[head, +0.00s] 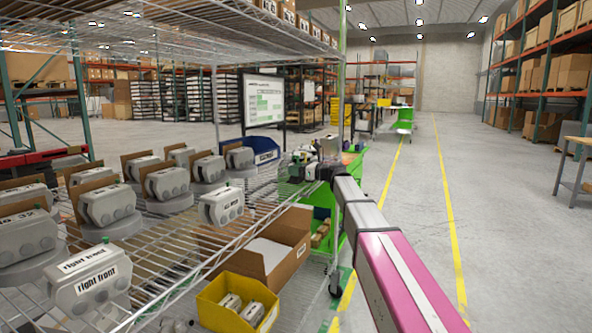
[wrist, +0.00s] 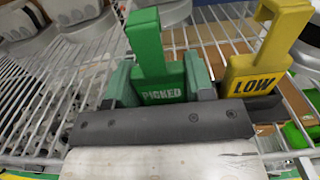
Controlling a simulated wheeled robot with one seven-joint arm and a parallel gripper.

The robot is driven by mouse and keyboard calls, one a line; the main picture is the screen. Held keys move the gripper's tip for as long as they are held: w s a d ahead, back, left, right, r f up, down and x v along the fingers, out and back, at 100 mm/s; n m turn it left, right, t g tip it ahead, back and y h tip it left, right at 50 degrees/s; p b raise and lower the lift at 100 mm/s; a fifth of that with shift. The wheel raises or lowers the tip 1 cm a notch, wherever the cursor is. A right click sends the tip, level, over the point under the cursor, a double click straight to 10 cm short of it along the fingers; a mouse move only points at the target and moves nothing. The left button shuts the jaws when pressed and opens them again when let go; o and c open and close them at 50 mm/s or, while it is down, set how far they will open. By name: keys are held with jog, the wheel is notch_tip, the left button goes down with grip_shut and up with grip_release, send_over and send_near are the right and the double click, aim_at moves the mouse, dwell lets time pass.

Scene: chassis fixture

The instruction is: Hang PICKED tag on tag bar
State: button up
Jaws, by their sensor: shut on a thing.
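The green PICKED tag (wrist: 160,80), with a tall hook-like upper part, is upright between the fingers of my gripper (wrist: 160,85) in the wrist view. The gripper is shut on it. A yellow LOW tag (wrist: 262,75) stands just to the right, beside the right finger. In the head view my gripper (head: 318,170) is at the right end of the wire shelf, where the tag is too small to make out. I cannot pick out the tag bar for certain in either view.
The wire shelf (head: 240,218) holds several grey housings (head: 220,206) with brown dividers, and a blue bin (head: 262,150) at the back. An open cardboard box (head: 290,258) and a yellow bin (head: 215,302) sit below. The aisle floor (head: 425,200) at right is clear.

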aim_at(298, 161)
jog(key=shift+r, duration=1.65)
jog(key=shift+d, duration=0.15)
jog(key=v, duration=0.7)
jog(key=shift+s+d, duration=0.15)
jog(key=shift+d, duration=0.2)
jog(key=s+d+f, duration=0.3)
jog(key=d+f, duration=0.3)
jog(key=d, duration=0.1)
jog(key=s+d+f, duration=0.4)
jog(key=d+f, duration=0.3)
jog(key=x, duration=1.4)
jog(key=shift+w+f, duration=0.15)
jog(key=shift+f, duration=0.35)
